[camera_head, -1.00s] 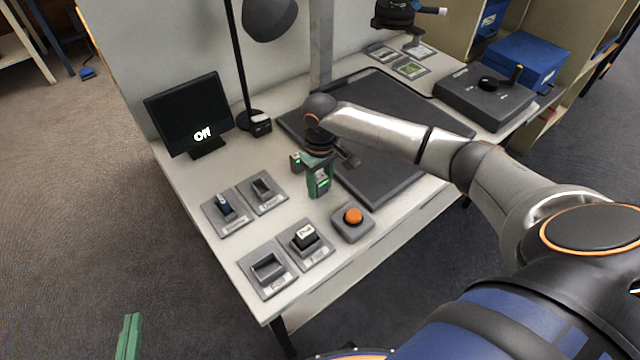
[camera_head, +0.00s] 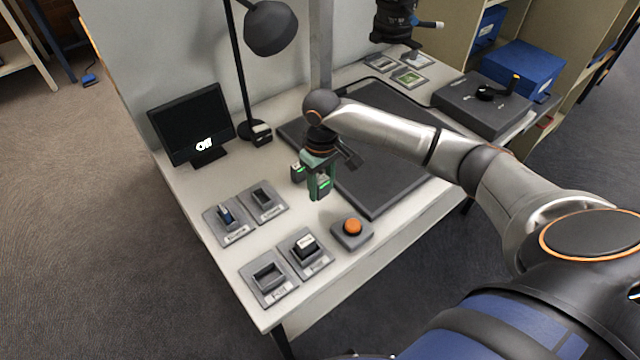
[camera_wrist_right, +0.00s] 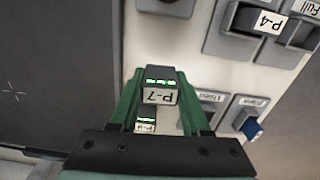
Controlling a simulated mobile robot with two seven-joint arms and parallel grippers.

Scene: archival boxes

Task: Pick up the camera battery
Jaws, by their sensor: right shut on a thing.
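My right gripper (camera_head: 319,186) has green fingers and is shut on a dark camera battery (camera_wrist_right: 160,76). The battery has a white label reading P-7 and a row of green lights, seen in the right wrist view. In the head view the fingers hide most of it. Whether its base touches the table I cannot tell. A second dark battery (camera_head: 298,171) with green lights stands just left of the gripper; it also shows beyond the held one in the wrist view (camera_wrist_right: 146,122). My left gripper is out of view.
Labelled grey docks stand at the table's front left; one holds a black battery (camera_head: 305,243), another a blue item (camera_head: 226,215). An orange button (camera_head: 352,227) is in front of the gripper. A dark mat (camera_head: 390,185), monitor (camera_head: 191,124) and lamp (camera_head: 270,28) are around.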

